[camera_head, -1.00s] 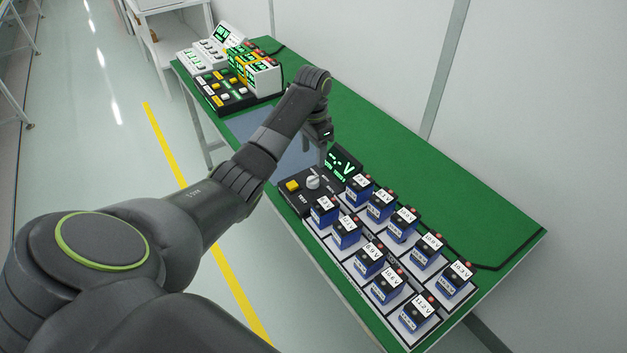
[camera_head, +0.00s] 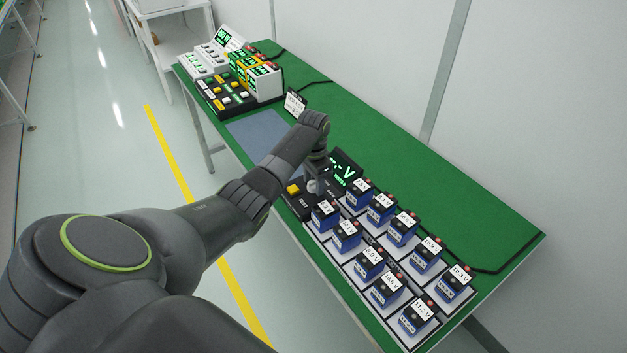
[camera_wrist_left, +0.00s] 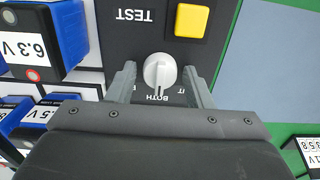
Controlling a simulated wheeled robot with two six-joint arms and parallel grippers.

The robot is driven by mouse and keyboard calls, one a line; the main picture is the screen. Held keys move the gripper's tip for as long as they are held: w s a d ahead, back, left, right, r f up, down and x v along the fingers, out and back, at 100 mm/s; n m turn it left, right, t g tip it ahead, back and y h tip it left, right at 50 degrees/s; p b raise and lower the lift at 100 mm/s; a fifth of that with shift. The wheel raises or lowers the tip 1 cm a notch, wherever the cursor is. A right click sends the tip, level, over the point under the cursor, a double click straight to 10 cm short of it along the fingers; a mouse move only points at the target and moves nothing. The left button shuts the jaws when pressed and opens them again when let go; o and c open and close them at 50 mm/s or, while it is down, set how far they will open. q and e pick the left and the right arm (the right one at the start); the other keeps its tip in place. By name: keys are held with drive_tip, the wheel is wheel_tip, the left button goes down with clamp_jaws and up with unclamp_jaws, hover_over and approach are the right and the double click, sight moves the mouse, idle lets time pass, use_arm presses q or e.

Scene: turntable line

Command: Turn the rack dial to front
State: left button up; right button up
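The rack dial is a white round knob (camera_wrist_left: 160,72) on a dark control panel (camera_wrist_left: 135,45). In the left wrist view it lies between the two fingers of my left gripper (camera_wrist_left: 161,82), which is open, with a gap on each side of the knob. The word BOTH is printed on the panel beside the knob, partly covered by the gripper. In the head view the knob (camera_head: 313,186) shows just under my left gripper (camera_head: 314,182). My right gripper is not in view.
A yellow button (camera_wrist_left: 191,20) marked TEST sits beside the dial. A green-lit display (camera_head: 346,168) stands behind the panel. Several blue batteries (camera_head: 369,262) with voltage labels sit in the rack. A blue-grey mat (camera_head: 250,128) lies beyond the panel on the green table (camera_head: 400,145).

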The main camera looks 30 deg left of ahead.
use_arm(q)
drive_tip(key=c, duration=0.7)
drive_tip(key=shift+r+n+p, duration=0.2)
drive_tip(key=shift+n+p, duration=0.7)
drive_tip(key=shift+p, duration=0.15)
drive_tip(key=shift+n+p, duration=1.05)
drive_tip(key=shift+n, duration=0.15)
drive_tip(key=n+p, duration=0.1)
drive_tip(key=n, duration=0.2)
drive_tip(key=shift+w+p, duration=0.1)
drive_tip(key=shift+p, duration=0.3)
drive_tip(key=shift+f+n+p, duration=0.15)
drive_tip(key=shift+n+p, duration=0.3)
drive_tip(key=shift+n, duration=0.85)
drive_tip(key=o, duration=1)
